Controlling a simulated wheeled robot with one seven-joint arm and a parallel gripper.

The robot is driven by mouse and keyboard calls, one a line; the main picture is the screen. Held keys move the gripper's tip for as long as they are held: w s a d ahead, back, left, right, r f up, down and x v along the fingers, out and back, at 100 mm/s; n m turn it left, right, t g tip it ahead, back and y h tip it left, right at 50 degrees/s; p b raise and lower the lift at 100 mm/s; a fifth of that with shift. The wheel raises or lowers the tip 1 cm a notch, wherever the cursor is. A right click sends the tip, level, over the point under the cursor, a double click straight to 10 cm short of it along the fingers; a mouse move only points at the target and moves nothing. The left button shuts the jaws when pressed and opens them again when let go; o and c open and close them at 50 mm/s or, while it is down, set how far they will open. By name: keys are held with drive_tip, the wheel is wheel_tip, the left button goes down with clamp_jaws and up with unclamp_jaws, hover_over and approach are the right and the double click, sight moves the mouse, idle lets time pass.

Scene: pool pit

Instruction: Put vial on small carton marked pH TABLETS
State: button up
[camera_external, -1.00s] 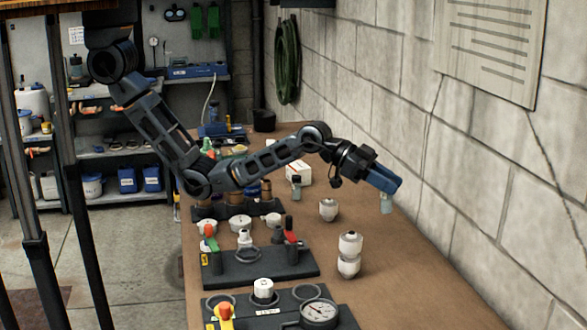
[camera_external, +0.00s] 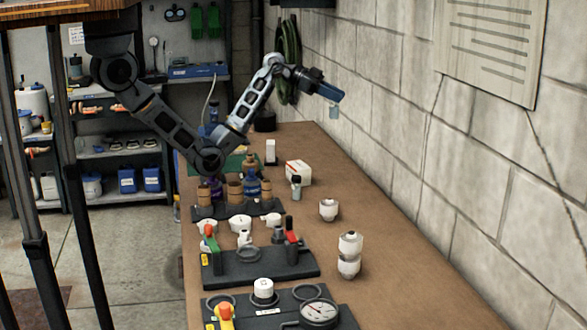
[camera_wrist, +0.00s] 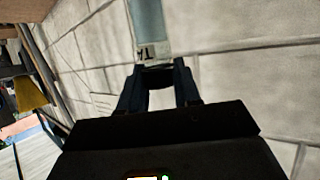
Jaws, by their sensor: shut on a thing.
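My gripper (camera_external: 330,93) is shut on a pale translucent vial (camera_external: 334,112), which hangs below the fingers high above the bench, near the block wall. In the wrist view the vial (camera_wrist: 148,25) sticks out past the gripper (camera_wrist: 158,74), with part of a label reading "TA" near the fingers. A white carton with a red mark (camera_external: 299,173) lies on the bench below and left of the gripper. A smaller upright white box (camera_external: 270,150) stands behind it. Lettering on both is too small to read, so I cannot tell which is marked pH TABLETS.
A small dark-capped bottle (camera_external: 296,190) stands in front of the carton. White fittings (camera_external: 328,209) and (camera_external: 349,255) stand nearer. A rack of bottles (camera_external: 232,211) and valve boards (camera_external: 262,269) fill the left side. The bench's right side (camera_external: 400,260) is clear.

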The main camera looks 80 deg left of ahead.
drive_tip(key=s+a+f+n+t+y+b, duration=0.1)
drive_tip(key=s+a+f+b, duration=0.35)
drive_tip(key=s+f, duration=0.5)
drive_tip(key=shift+w+a+f+p, duration=0.35)
drive_tip(key=shift+a+f+p, duration=0.15)
drive_tip(key=shift+a+f, duration=1.4)
drive_tip(key=shift+w+a+f+p, duration=0.4)
drive_tip(key=shift+a+f+p, duration=0.15)
drive_tip(key=shift+a+f, duration=1.3)
drive_tip(key=shift+w+a+f+p, duration=0.35)
drive_tip(key=shift+a+f+p, duration=0.15)
drive_tip(key=shift+a+f, duration=1.4)
drive_tip(key=o, duration=1)
drive_tip(key=shift+o, duration=0.2)
